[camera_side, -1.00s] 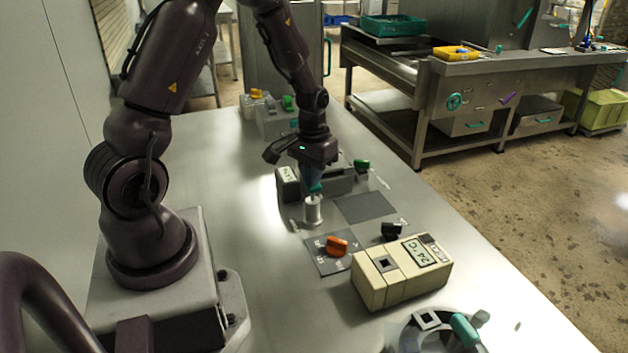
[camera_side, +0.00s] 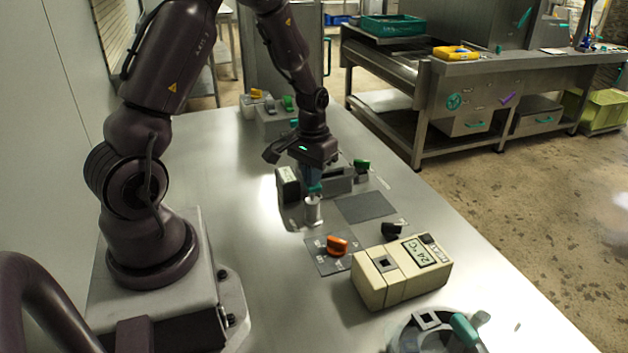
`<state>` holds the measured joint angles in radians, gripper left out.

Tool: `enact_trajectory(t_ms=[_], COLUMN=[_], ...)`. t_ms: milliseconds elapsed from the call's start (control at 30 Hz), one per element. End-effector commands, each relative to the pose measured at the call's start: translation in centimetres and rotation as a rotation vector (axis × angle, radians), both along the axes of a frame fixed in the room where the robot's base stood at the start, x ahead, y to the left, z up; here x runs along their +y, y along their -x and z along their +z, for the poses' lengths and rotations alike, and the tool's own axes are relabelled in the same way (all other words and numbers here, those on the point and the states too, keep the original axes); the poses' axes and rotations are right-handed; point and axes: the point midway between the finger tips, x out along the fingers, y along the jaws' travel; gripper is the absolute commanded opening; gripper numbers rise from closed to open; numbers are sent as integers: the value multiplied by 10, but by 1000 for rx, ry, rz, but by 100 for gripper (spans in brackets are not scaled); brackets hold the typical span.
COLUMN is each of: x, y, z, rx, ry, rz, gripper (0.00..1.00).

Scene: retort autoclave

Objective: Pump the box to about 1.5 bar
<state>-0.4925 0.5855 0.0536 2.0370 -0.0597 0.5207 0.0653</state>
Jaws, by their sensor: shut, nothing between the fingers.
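My gripper (camera_side: 314,188) points down, its fingers shut, at the top of a small pale cylinder (camera_side: 313,212) that looks like a hand pump. The fingertips appear to touch its top; a teal part shows between them, and I cannot tell finger from pump handle there. A grey box (camera_side: 338,181) stands just behind my gripper, partly hidden by it. A small display (camera_side: 288,184) is at its left end, too small to read.
An orange knob (camera_side: 337,245) sits on a dark marked plate in front of the pump. A cream box (camera_side: 402,274) reading 24 °C stands at the right front, with a black knob (camera_side: 392,230) behind it. A round vessel with a teal handle (camera_side: 464,328) is nearest. A flat grey patch (camera_side: 365,207) is clear.

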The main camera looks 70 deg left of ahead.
Motion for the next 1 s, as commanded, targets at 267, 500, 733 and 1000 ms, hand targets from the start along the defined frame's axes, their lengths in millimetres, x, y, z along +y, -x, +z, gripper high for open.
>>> enact_trajectory(t_ms=[267,500,733,1000], x=[0,0,0,0], y=[0,-1,0,0], z=[0,11,34,57], rx=[0,-2,-2,-2], ry=[0,-1,-1,-1], rz=[0,0,-1,-1], gripper=[0,0,0,0])
